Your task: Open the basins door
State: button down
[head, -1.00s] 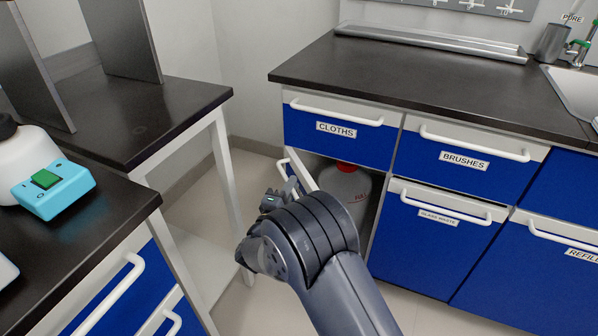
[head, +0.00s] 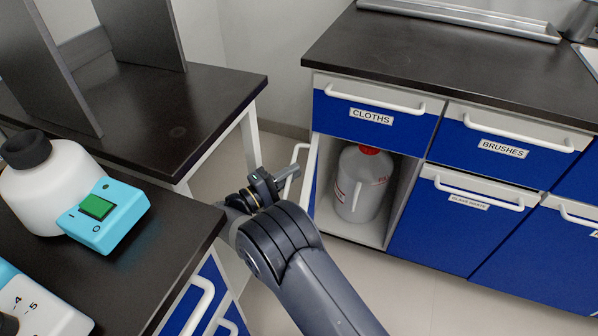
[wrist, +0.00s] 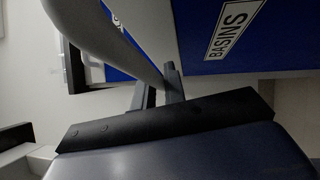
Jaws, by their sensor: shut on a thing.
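The basins door (head: 311,176) stands swung out to the left from the cabinet under the CLOTHS drawer, seen nearly edge-on in the head view. Its blue face with the BASINS label (wrist: 227,33) shows in the wrist view. My gripper (head: 279,181) is shut on the white bar handle (head: 299,153) of this door. In the wrist view the two dark fingers (wrist: 160,92) close around the handle (wrist: 112,36). The opened compartment holds a white jug (head: 361,185) with a red cap. Part of the door's lower edge is hidden behind my arm.
A black-topped bench with a white bottle (head: 58,186) and a blue device (head: 104,212) stands close on the left of my arm. The CLOTHS drawer (head: 370,115) above and the glass waste door (head: 456,215) to the right are shut.

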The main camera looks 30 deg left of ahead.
jog(key=shift+a, duration=0.1)
dwell(0.3)
jog(key=c, duration=1.5)
grip_release()
